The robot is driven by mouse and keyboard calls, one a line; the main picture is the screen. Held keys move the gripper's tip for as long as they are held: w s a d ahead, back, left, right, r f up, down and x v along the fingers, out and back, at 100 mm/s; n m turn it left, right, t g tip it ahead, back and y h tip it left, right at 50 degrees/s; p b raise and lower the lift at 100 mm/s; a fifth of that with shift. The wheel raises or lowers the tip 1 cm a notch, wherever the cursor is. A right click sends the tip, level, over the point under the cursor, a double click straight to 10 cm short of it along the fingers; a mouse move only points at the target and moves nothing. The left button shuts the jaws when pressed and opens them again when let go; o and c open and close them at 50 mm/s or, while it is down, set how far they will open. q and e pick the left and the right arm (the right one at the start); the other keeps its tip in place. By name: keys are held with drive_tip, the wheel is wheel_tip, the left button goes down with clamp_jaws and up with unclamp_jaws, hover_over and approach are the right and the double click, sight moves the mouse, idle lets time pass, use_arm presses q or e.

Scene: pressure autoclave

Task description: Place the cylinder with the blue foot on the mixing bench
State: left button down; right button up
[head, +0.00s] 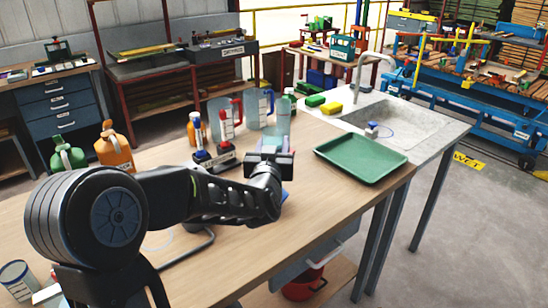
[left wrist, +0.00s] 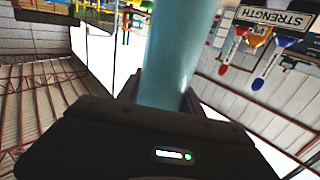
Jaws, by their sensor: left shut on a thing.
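A tall pale-blue cylinder (head: 283,118) rises behind my left gripper (head: 272,160) in the head view. My gripper is shut on it, and it also fills the gap between the fingers in the left wrist view (left wrist: 178,50). A bluish part (head: 285,196) shows just below the gripper; it looks like the cylinder's foot, mostly hidden by my arm. I cannot tell whether it touches the wooden bench (head: 330,215). No sign in view names the mixing bench. My right gripper is out of view.
A green tray (head: 360,157) lies right of the gripper, before the sink (head: 395,122). Jugs with red (head: 226,118) and blue (head: 258,105) handles and a small stand (head: 213,158) are close behind. Orange (head: 114,148) and green (head: 68,157) bottles stand left. The bench's front right is clear.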

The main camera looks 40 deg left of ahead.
use_arm(q)
drive_tip(key=shift+f, duration=1.8)
drive_tip(key=shift+f+b, duration=0.2)
drive_tip(key=shift+b, duration=0.1)
drive_tip(key=c, duration=0.8)
unclamp_jaws()
drive_tip(key=shift+o, duration=0.2)
drive_tip(key=b+v, duration=0.8)
drive_tip(key=v, duration=0.4)
